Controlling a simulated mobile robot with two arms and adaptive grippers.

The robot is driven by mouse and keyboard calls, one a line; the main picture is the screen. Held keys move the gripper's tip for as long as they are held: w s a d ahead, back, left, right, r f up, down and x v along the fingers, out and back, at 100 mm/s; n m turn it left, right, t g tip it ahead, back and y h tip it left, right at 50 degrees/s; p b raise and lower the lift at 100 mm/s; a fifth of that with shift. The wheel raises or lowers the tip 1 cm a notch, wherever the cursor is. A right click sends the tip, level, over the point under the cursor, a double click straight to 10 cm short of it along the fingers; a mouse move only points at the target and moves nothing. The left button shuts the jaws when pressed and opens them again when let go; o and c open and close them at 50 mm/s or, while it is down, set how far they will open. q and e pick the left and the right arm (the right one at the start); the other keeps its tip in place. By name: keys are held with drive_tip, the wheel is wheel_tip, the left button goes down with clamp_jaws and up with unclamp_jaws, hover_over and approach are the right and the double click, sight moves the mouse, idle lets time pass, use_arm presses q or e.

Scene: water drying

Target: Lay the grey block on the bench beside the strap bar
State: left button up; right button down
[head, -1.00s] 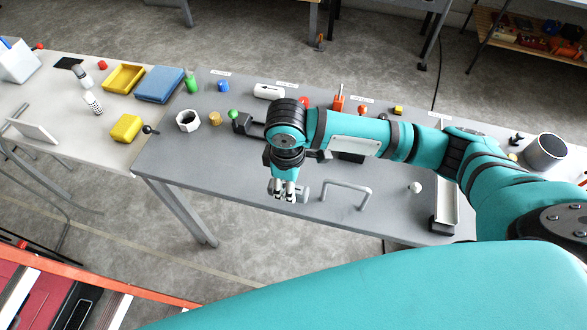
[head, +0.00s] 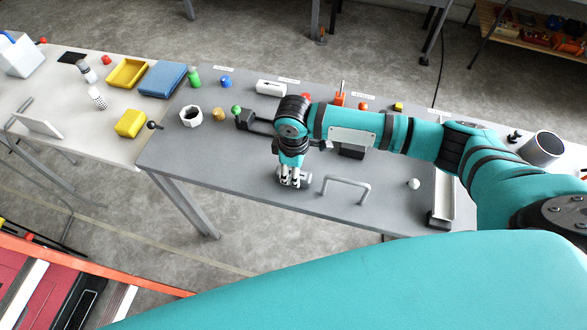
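The strap bar (head: 347,187) is a pale grey bent bar standing like a low handle on the front part of the grey bench (head: 236,181). My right gripper (head: 292,183) points down just left of it, near the bench's front edge. Its fingers are closed around the small grey block (head: 307,177), whose right end sticks out beside the fingertips. The fingers hide the rest of the block. I cannot tell whether it touches the bench or hangs slightly above it. A gap separates it from the strap bar. My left gripper is not in view.
A small white ball-topped piece (head: 414,184) and a long grey tray (head: 444,198) lie to the right. The bench front left of the gripper is clear.

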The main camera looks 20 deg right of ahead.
drive_tip(key=c, duration=0.9)
unclamp_jaws()
wheel_tip(320, 180, up, 12)
drive_tip(key=b, duration=0.1)
drive_tip(key=shift+r, duration=0.15)
